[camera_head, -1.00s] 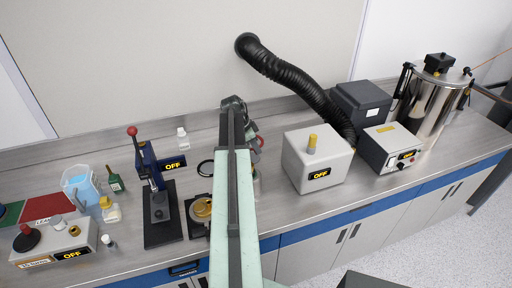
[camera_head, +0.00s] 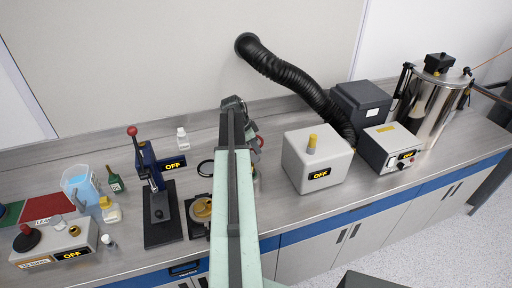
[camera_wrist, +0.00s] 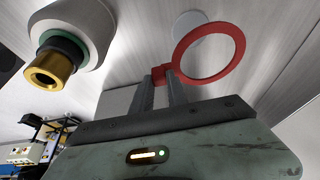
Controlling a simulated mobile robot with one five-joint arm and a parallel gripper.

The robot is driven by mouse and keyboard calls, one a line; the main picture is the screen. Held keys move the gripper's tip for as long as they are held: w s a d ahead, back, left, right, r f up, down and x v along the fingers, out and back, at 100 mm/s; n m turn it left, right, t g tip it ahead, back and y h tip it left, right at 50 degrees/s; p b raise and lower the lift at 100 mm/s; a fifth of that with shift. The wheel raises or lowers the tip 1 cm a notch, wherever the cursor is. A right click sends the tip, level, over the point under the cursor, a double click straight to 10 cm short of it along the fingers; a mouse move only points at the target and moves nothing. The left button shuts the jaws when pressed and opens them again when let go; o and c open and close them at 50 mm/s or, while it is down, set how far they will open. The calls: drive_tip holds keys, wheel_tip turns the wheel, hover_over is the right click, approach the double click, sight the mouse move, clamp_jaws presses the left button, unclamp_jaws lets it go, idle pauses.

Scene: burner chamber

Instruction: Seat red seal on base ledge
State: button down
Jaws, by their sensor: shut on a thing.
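The red seal (camera_wrist: 236,50) is a flat ring with a small tab. In the wrist view my gripper (camera_wrist: 167,78) is shut on the tab, and the ring extends to the right of the fingertips. A pale disc (camera_wrist: 190,23) shows behind the ring's upper left. In the head view my arm runs up the middle and hides most of the gripper; a bit of red (camera_head: 259,143) shows at its right side. I cannot make out the base ledge for certain in either view.
In the wrist view a pale round body with a green ring and a gold fitting (camera_wrist: 50,66) is at upper left, apart from the seal. A black press (camera_head: 160,215), a brass-topped dark fixture (camera_head: 203,208) and a white box (camera_head: 305,165) flank my arm.

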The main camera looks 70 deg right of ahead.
idle(0.4)
drive_tip(key=w+a+r+n+t+y+p, duration=0.1)
drive_tip(key=w+a+n, duration=0.4)
drive_tip(key=n, duration=0.7)
drive_tip(key=w+a+r+n+t+y+p, duration=0.2)
drive_tip(key=w+a+n+t, duration=0.1)
drive_tip(key=a+n, duration=0.7)
drive_tip(key=w+a+r+n+t+y+p, duration=0.1)
drive_tip(key=w+a+n, duration=0.5)
drive_tip(key=n, duration=0.7)
drive_tip(key=shift+w+a+r+n+t+y, duration=0.15)
drive_tip(key=shift+w+a+n+t+y, duration=0.2)
drive_tip(key=shift+a+t+y, duration=0.65)
drive_tip(key=shift+d, duration=0.1)
wheel_tip(320, 180, down, 6)
drive_tip(key=b, duration=0.5)
drive_tip(key=shift+r, duration=0.1)
